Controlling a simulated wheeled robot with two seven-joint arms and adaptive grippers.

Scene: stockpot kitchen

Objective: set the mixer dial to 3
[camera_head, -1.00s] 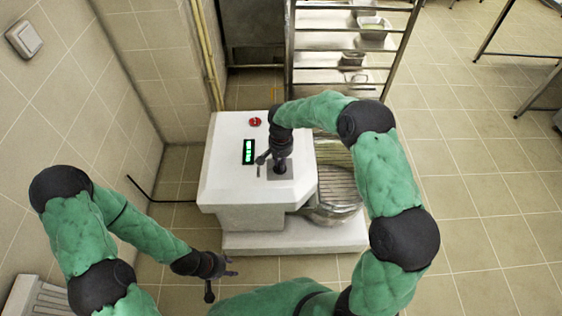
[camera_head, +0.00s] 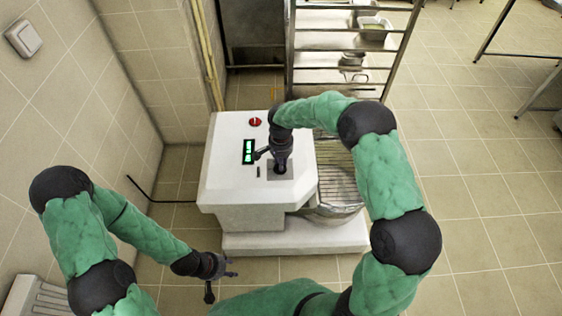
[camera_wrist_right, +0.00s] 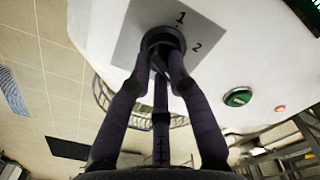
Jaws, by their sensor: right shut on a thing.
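The white mixer (camera_head: 225,180) stands in the middle of the head view, with a grey dial plate (camera_head: 291,179) on its top. In the right wrist view the black dial (camera_wrist_right: 163,38) sits on the grey plate, with the numbers 1 and 2 showing beside it. Any other numbers are hidden or out of view. My right gripper (camera_head: 281,168) is over the plate, and its fingers (camera_wrist_right: 163,62) are shut on the dial. Which number the dial points to I cannot tell. My left gripper (camera_head: 222,277) hangs empty in front of the mixer, its fingers apart.
A red button (camera_head: 255,122) and a green-lit display (camera_head: 248,151) are on the mixer top. A wire guard and bowl (camera_head: 337,188) are at its right side. A metal rack (camera_head: 345,50) stands behind.

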